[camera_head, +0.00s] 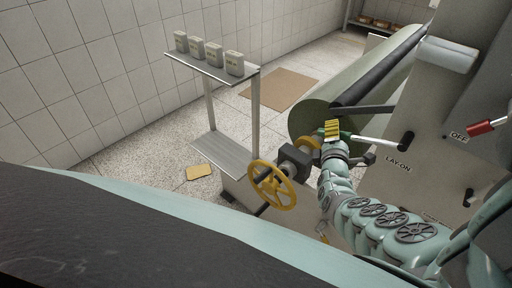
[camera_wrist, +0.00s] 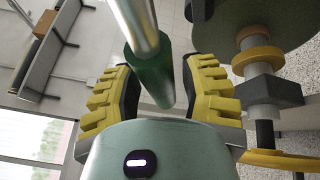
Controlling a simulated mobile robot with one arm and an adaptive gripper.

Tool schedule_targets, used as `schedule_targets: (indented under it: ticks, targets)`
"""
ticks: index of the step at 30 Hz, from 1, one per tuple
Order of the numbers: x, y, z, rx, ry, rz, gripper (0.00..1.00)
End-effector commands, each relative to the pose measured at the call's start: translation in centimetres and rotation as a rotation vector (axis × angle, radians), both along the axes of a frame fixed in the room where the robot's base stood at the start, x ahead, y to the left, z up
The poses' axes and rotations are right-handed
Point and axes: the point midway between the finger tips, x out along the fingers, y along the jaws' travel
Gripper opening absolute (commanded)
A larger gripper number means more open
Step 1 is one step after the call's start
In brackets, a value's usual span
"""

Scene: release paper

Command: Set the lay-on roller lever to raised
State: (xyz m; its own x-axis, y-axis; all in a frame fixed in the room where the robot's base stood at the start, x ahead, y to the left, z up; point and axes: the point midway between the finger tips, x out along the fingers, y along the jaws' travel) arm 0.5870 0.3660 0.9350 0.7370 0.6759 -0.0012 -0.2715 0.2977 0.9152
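The lay-on roller lever is a pale metal rod (camera_head: 375,139) with a green grip (camera_wrist: 152,75). It runs left from a dark pivot on the machine panel, just above the "LAY-ON" label (camera_head: 397,160), and lies nearly level in the head view. My gripper (camera_head: 332,130) is at the lever's green end. In the wrist view, my gripper's yellow fingers (camera_wrist: 160,92) stand apart on either side of the green grip. A gap shows on the right side; the left finger is very close, and I cannot tell whether it touches.
A yellow handwheel (camera_head: 272,185) stands left of my arm. A large green roll (camera_head: 345,100) lies behind the lever. A red-handled lever (camera_head: 481,128) by "OFF" is at right. A shelf stand (camera_head: 212,66) carries several grey boxes. A yellow item (camera_head: 199,172) lies on the floor.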

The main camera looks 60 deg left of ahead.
Motion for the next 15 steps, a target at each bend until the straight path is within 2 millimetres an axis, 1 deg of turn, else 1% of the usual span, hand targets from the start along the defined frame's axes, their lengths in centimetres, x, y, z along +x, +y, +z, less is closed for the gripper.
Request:
schedule_targets:
  ticks: [1, 11, 12, 15]
  targets:
    - [-0.06, 0.05, -0.01, 0.000, 0.000, 0.001, 0.36]
    - [-0.01, 0.00, -0.03, 0.000, 0.000, 0.000, 0.02]
    - [-0.01, -0.01, -0.03, 0.000, 0.000, 0.000, 0.00]
    - [0.01, -0.02, -0.05, -0.001, 0.001, 0.000, 0.00]
